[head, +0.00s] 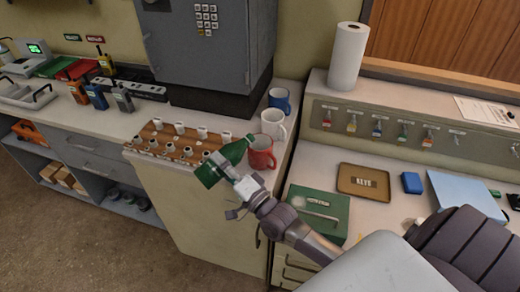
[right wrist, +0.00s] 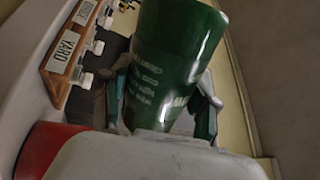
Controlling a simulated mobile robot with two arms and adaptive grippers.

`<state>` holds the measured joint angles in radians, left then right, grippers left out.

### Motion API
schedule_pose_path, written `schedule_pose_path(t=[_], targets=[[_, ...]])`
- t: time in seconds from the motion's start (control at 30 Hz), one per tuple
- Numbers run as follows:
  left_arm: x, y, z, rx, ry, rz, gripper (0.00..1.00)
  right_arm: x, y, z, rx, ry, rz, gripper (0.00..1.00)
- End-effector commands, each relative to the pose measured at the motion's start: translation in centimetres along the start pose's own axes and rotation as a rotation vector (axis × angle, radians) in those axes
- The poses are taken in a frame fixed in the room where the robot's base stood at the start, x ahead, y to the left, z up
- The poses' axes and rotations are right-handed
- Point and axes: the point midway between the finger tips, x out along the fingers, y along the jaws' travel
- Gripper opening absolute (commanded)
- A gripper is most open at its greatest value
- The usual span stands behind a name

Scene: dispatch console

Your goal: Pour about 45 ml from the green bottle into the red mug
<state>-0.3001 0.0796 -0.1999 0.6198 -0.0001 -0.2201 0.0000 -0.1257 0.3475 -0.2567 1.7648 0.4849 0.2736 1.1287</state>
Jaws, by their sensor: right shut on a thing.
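The green bottle (head: 234,152) is tilted, its wide base to the lower left and its narrow neck toward the upper right. The neck end is close to the red mug (head: 262,155) on the counter; I cannot tell whether the mouth is over the opening, and no stream shows. My right gripper (head: 228,180) is shut on the bottle. In the right wrist view the bottle (right wrist: 178,50) fills the middle, with pale lettering, and part of the red mug (right wrist: 48,140) shows at the lower left. The mug's inside is hidden. My left gripper is not in view.
A white mug (head: 273,122) and a blue mug (head: 279,99) stand behind the red mug. A wooden rack (head: 158,137) with hanging labelled items is left of the bottle. A grey cabinet (head: 205,50) rises behind. A green box (head: 318,212) stands on the lower desk.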

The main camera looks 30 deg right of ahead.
Motion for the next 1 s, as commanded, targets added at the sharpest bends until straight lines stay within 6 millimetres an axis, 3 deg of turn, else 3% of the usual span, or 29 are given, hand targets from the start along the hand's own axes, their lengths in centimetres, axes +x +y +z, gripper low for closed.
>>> schedule_pose_path(t=[0.4, 1.0], targets=[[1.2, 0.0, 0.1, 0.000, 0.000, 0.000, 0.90, -0.3, 1.4, 0.5, -0.155, -0.041, -0.004, 0.20], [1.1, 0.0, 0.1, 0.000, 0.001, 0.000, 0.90, -0.3, 1.3, 0.5, -0.151, -0.039, -0.003, 0.20]])
